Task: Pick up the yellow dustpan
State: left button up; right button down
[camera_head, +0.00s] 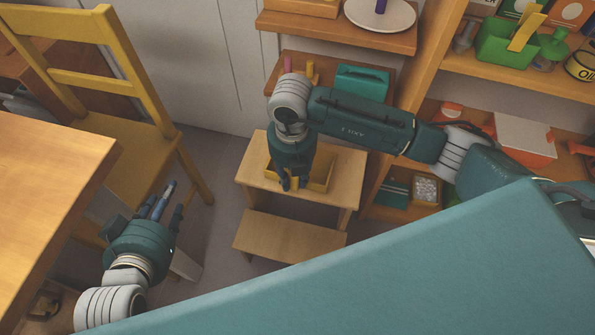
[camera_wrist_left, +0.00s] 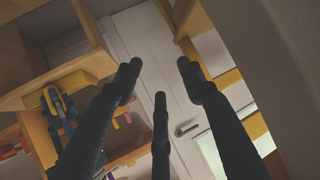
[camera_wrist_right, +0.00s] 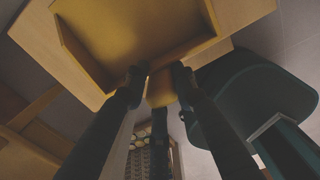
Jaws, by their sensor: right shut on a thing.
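The yellow dustpan (camera_head: 320,174) is at the top of the wooden step stool (camera_head: 347,172) in the head view, partly hidden behind my right gripper (camera_head: 293,185). In the right wrist view the dustpan's wide pan (camera_wrist_right: 125,35) fills the upper middle, and its handle (camera_wrist_right: 160,90) is between my right fingers. My right gripper is shut on that handle. I cannot tell whether the pan touches the stool top. My left gripper (camera_head: 164,198) is open and empty beside the wooden table, well left of the stool; its spread fingers also show in the left wrist view (camera_wrist_left: 160,80).
A wooden table (camera_head: 45,190) and a yellow chair (camera_head: 130,150) stand on the left. Shelves with a green caddy (camera_head: 503,47) and a teal box (camera_head: 361,82) are behind and right. The stool's lower step (camera_head: 290,237) is bare. Some floor shows between chair and stool.

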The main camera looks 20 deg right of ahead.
jog(key=shift+r, duration=0.1)
jog(key=shift+r, duration=0.15)
notch_tip(320, 180, up, 6)
jog(key=shift+f+p, duration=0.1)
jog(key=shift+p, duration=0.85)
notch_tip(320, 180, up, 6)
jog(key=shift+f+p, duration=0.25)
jog(key=shift+p, duration=0.4)
pick_arm(q)
jog(key=s+a+f+g+y+p, duration=0.1)
jog(key=s+a+f+g, duration=0.25)
jog(key=s, duration=0.45)
jog(key=s+a+f+g+y+p, duration=0.1)
jog(key=s+a+f+g, duration=0.2)
jog(key=s, duration=0.4)
notch_tip(320, 180, down, 9)
jog(key=w+d+g+p, duration=0.1)
jog(key=g+p, duration=0.1)
jog(key=shift+w+d, duration=0.15)
jog(key=shift+d, duration=0.25)
pick_arm(e)
notch_tip(320, 180, up, 11)
jog(key=shift+r, duration=0.15)
